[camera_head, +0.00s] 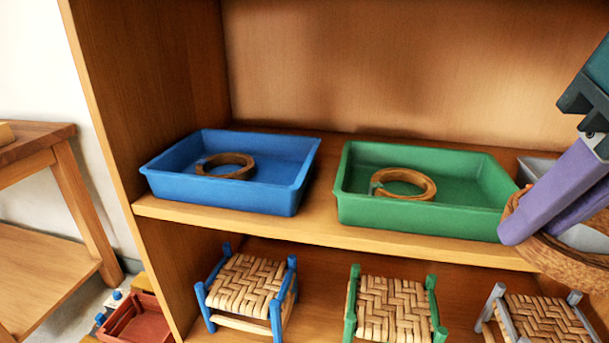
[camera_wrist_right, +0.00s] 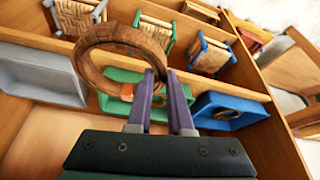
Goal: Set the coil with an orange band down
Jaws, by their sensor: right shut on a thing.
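My right gripper (camera_head: 532,228) is shut on a brown wound coil (camera_head: 565,262) at the right edge of the head view, in front of the shelf. In the right wrist view, the gripper (camera_wrist_right: 166,76) pinches one side of the coil (camera_wrist_right: 90,50), and an orange band (camera_wrist_right: 127,92) shows on its lower part. The coil is held in the air and partly cut off in the head view. A grey tray (camera_head: 538,168) stands behind it, mostly hidden by my gripper and coil; it also shows in the wrist view (camera_wrist_right: 38,72). My left gripper is not in view.
On the same shelf board (camera_head: 320,232), a blue tray (camera_head: 222,196) and a green tray (camera_head: 420,213) each hold a coil. Small woven stools with blue (camera_head: 248,285), green (camera_head: 390,305) and grey (camera_head: 540,318) legs stand below. A wooden side panel (camera_head: 150,100) bounds the shelf at left.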

